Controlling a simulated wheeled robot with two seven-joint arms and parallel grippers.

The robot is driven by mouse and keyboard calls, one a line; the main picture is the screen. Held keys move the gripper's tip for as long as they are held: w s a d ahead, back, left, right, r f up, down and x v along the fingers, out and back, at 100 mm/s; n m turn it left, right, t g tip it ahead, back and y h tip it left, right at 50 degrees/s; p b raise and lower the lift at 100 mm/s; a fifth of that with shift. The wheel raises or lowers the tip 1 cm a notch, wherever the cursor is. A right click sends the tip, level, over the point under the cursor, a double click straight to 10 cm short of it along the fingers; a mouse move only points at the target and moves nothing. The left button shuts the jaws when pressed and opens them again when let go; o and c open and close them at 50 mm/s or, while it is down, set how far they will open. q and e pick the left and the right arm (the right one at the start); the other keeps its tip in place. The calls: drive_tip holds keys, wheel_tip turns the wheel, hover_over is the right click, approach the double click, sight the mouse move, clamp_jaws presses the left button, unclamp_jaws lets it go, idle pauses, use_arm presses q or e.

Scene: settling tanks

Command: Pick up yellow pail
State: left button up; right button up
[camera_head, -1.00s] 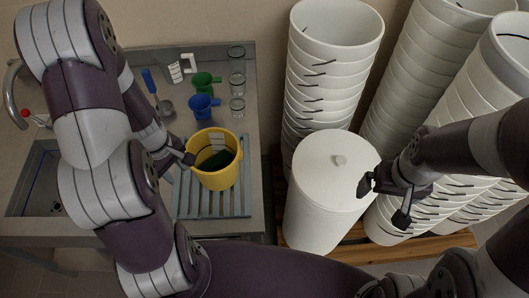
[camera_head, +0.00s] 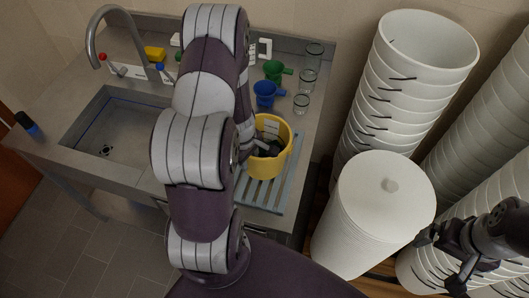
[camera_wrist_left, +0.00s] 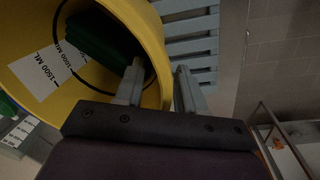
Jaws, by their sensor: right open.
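The yellow pail (camera_head: 268,168) stands upright on a grey slatted rack at the counter's right end. Dark items and a white label show inside it. In the left wrist view the pail (camera_wrist_left: 152,40) fills the upper left, with a dark green item inside. My left gripper (camera_wrist_left: 160,85) straddles the pail's wall, one finger inside and one outside, with a visible gap between them. In the head view my left arm mostly hides this gripper at the pail's left rim. My right gripper (camera_head: 440,260) is open and empty, at the lower right, beside the white buckets.
Blue (camera_head: 265,93) and green (camera_head: 273,70) jugs and several glass beakers (camera_head: 307,80) stand behind the pail. A sink (camera_head: 115,125) lies left. Tall stacks of white buckets (camera_head: 408,90) and a lidded white bucket (camera_head: 385,215) stand right of the counter.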

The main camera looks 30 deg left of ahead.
use_arm(q)
drive_tip(key=shift+a+f, duration=0.3)
drive_tip(key=shift+f, duration=0.35)
drive_tip(key=shift+d+r, duration=0.1)
drive_tip(key=shift+d, duration=0.15)
clamp_jaws()
drive_tip(key=shift+a, duration=0.2)
